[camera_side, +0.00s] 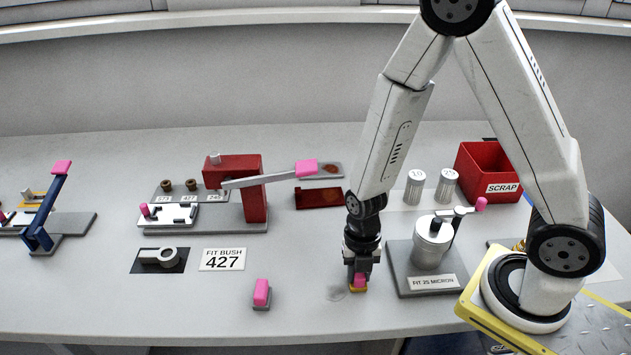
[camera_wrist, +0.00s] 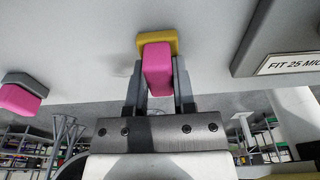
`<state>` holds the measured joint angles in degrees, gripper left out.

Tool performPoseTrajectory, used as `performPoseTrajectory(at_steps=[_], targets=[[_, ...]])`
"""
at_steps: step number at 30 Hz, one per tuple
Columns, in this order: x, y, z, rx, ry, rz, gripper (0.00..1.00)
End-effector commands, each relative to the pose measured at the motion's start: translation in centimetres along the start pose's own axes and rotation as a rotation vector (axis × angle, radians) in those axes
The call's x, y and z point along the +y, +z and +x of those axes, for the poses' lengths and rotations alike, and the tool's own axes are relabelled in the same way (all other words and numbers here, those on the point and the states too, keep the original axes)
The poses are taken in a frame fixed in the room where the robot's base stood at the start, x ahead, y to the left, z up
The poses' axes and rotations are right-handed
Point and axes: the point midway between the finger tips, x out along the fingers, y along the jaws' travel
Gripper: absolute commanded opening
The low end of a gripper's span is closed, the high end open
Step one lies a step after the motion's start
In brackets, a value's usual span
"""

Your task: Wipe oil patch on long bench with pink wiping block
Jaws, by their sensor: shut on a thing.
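My gripper (camera_side: 358,281) points down at the long bench (camera_side: 310,325) near its front edge, shut on a pink wiping block (camera_side: 359,282) with a yellow base. In the wrist view the pink wiping block (camera_wrist: 158,72) sits between the two fingers of my gripper (camera_wrist: 159,80), its yellow base at or very near the bench top. A faint grey smudge, the oil patch (camera_side: 338,293), shows on the bench just left of the held block. Any part under the block is hidden.
Another pink block (camera_side: 261,291) on a grey base stands to the left. Right of my gripper is a grey plate (camera_side: 406,286) with a metal canister and a "FIT 25 MICRON" label. A red lever press (camera_side: 252,195) and a red SCRAP bin (camera_side: 489,174) stand farther back.

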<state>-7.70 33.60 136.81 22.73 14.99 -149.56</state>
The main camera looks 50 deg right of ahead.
Motion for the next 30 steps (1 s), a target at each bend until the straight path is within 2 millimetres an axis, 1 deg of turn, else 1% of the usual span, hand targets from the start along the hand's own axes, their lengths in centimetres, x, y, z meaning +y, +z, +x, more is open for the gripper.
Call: performPoseTrajectory(at_steps=[3,15,17,18,20,21,23,25,30], targets=[[1.2,0.0,0.0,-0.002,0.001,-0.003,0.00],[4.9,0.0,-0.1,-0.004,0.001,-0.002,0.00],[5.4,0.0,0.2,-0.003,-0.001,-0.004,0.00],[5.8,0.0,-0.2,-0.004,0.001,-0.003,0.00],[6.3,0.0,0.1,-0.002,-0.001,-0.002,0.00],[6.7,0.0,-0.2,-0.005,0.001,-0.002,0.00],[6.7,0.0,-0.5,-0.004,0.002,-0.001,0.00],[6.7,-0.2,-2.1,-0.008,0.005,-0.001,0.00],[6.6,-0.4,-3.4,-0.006,0.001,-0.001,0.00]])
